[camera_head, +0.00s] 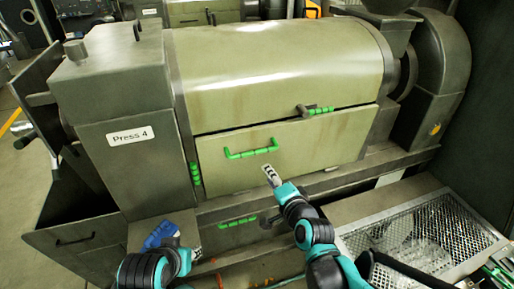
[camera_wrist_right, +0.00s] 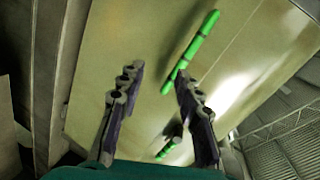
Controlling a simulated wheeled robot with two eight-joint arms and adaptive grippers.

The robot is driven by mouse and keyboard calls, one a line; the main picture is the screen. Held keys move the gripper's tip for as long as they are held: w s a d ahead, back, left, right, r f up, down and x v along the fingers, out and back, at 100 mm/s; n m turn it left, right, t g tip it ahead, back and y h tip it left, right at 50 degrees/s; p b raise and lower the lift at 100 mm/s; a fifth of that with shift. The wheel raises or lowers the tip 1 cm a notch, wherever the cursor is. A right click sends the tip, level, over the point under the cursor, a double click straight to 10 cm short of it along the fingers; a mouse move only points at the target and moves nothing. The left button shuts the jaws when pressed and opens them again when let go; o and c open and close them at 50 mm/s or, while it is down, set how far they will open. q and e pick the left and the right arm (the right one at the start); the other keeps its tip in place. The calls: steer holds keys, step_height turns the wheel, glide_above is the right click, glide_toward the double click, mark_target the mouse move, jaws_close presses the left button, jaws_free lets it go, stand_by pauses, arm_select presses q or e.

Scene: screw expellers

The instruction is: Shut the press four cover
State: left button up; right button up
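The press labelled Press 4 (camera_head: 130,136) fills the middle of the head view. Its pale green cover (camera_head: 300,150) is a front panel below a curved hood. A green bar handle (camera_head: 252,149) is on it, also visible in the right wrist view (camera_wrist_right: 190,52). A dark seam runs along the cover's top; I cannot tell if it is fully shut. My right gripper (camera_head: 269,174) is just below the handle, its fingers (camera_wrist_right: 155,85) apart and empty, not around the bar. My left arm is at the bottom left; its gripper (camera_head: 195,253) barely shows.
A green-gripped latch (camera_head: 318,110) sits at the cover's upper right, another green grip (camera_head: 195,174) at its left edge. A lower green handle (camera_head: 237,222) is under the cover. A blue item (camera_head: 161,234) lies at lower left. A metal mesh tray (camera_head: 425,235) is at right.

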mark_target(257, 153)
steer(key=w+a+m, duration=0.1)
steer(key=w, duration=0.2)
steer(key=w+a+m+t, duration=0.1)
steer(key=w+a, duration=0.1)
steer(key=w, duration=0.1)
steer(key=w+a+r+m, duration=0.1)
steer(key=w, duration=0.3)
steer(key=shift+a+r+t, duration=0.1)
steer(key=shift+a+t, duration=0.05)
steer(key=shift+t, duration=0.15)
jaws_close()
